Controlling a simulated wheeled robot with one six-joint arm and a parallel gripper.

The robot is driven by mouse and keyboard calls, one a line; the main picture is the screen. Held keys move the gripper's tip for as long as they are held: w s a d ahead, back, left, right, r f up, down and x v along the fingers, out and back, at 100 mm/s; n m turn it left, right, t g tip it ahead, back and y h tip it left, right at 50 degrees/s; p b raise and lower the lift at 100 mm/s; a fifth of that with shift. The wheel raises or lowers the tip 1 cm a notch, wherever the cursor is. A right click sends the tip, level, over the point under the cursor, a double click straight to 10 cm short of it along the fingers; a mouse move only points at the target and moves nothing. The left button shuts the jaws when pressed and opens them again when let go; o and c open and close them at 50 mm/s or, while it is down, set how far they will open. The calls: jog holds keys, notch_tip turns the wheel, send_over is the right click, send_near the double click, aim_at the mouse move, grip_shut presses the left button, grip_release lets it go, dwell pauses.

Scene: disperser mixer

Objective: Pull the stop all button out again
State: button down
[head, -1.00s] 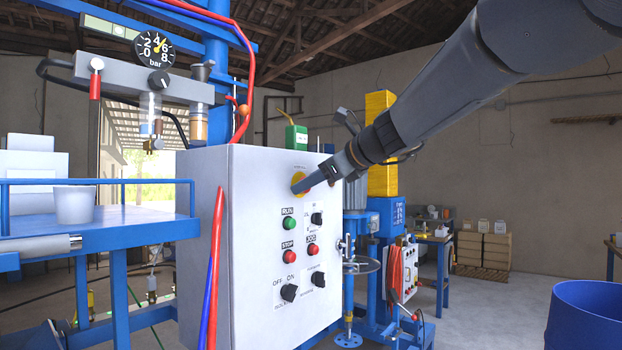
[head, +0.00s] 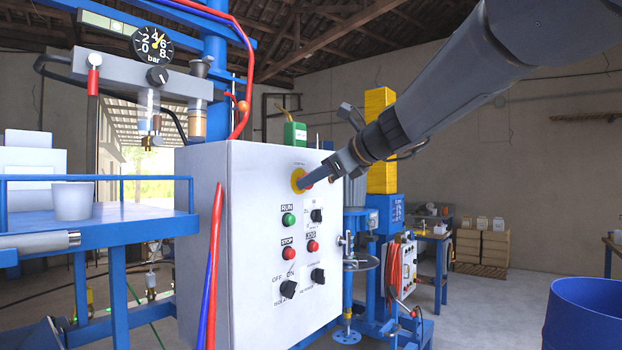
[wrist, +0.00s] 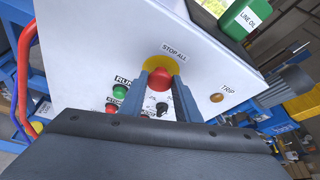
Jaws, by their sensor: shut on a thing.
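The stop all button is a red knob (wrist: 160,77) on a round yellow plate (head: 298,179) high on the front of the white control box (head: 240,250). The "STOP ALL" label shows above it in the wrist view. My gripper (head: 304,183) reaches in from the right, its fingertips at the yellow plate. In the wrist view its two fingers (wrist: 162,84) stand on either side of the red knob and are shut on it. The head view hides most of the knob behind the fingers.
Below are a green RUN button (head: 288,219), red STOP (head: 289,254) and JOG (head: 312,246) buttons, and black selector knobs. A red hose (head: 214,260) runs along the box's left edge.

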jog(key=c, duration=1.3)
grip_release()
jog(key=shift+d, duration=0.1)
jog(key=b+v, duration=0.1)
jog(key=v, duration=0.6)
jog(key=shift+s+d+b, duration=0.2)
jog(key=shift+s+b, duration=0.15)
jog(key=shift+b, duration=0.05)
jog(key=s+d+f+n+g+h, duration=0.2)
jog(key=s+f+n, duration=0.1)
jog(key=f, duration=0.8)
jog(key=s+d+f+n+g+h, duration=0.1)
jog(key=s+d+f+n+h, duration=0.15)
jog(key=f, duration=0.75)
jog(key=s+d+f+n+g+h, duration=0.1)
jog(key=s+d+f+n+g, duration=0.2)
jog(key=f, duration=0.8)
jog(key=s+d+f+n+g+h, duration=0.1)
jog(key=s+d+f+n+h, duration=0.1)
jog(key=s+f+n, duration=0.5)
jog(key=s+d+f+n+g+h, duration=0.2)
jog(key=s+d+f+n, duration=0.2)
jog(key=s+f+n, duration=0.3)
jog(key=s+f, duration=0.4)
jog(key=f, duration=0.2)
jog(key=shift+d, duration=0.4)
